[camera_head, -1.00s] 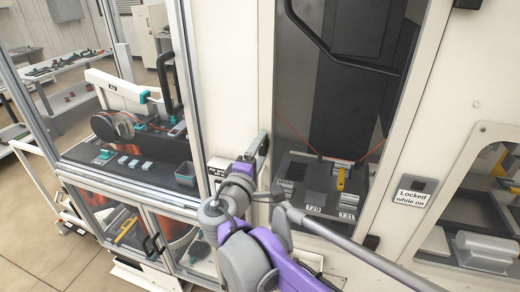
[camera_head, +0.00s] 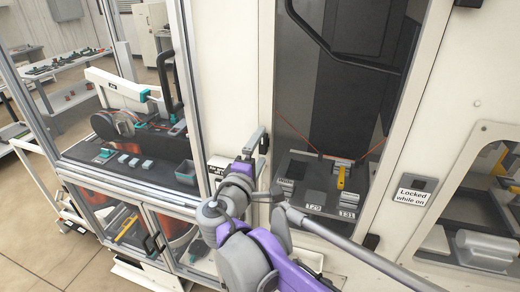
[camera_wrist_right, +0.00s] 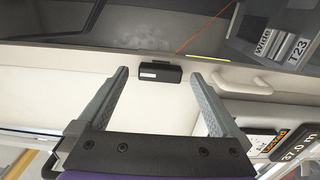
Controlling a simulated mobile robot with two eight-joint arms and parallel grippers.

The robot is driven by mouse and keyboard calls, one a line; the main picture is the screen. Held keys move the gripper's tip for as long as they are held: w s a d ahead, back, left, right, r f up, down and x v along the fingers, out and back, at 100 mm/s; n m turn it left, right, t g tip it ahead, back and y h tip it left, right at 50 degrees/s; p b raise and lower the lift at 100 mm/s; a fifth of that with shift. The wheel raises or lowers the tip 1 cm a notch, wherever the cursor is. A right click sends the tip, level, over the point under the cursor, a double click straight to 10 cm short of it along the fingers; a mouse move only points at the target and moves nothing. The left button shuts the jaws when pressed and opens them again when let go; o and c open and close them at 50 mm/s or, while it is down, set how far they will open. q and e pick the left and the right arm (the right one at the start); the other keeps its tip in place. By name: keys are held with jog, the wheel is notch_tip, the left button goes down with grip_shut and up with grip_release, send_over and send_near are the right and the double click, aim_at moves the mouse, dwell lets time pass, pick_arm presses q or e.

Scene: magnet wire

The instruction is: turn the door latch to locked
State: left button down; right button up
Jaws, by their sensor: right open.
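My right gripper (camera_head: 255,146) is at the white door frame, left of the dark glass opening. In the right wrist view its two grey fingers (camera_wrist_right: 158,80) are apart, with nothing held between them. In the head view the gripper and wrist hide most of this spot, so the latch's position cannot be read. My left gripper is not in view.
A "Locked while on" sign (camera_head: 413,192) is on the right panel. Behind the opening lies a dark shelf (camera_head: 318,198) with labelled blocks and a yellow piece (camera_head: 341,178). A glazed cabinet (camera_head: 130,165) stands left. Open floor (camera_head: 30,230) is at lower left.

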jog(key=b+v, duration=0.1)
jog(key=v, duration=0.9)
jog(key=shift+s, duration=0.1)
jog(key=s+d+f+m+g, duration=0.3)
jog(key=d+f+g, duration=0.1)
jog(key=d+f, duration=0.5)
jog(key=s+d+f+m+g, duration=0.3)
jog(key=d+f+g, duration=0.1)
jog(key=d+f, duration=0.45)
jog(key=s+d+f+m+g+y, duration=0.3)
jog(key=s+f+m+y, duration=0.2)
jog(key=s+f+m, duration=0.3)
jog(key=s+f, duration=0.3)
jog(key=f, duration=0.1)
jog(key=shift+s+d+m+g+y, duration=0.2)
jog(key=shift+d+m+g+y, duration=0.1)
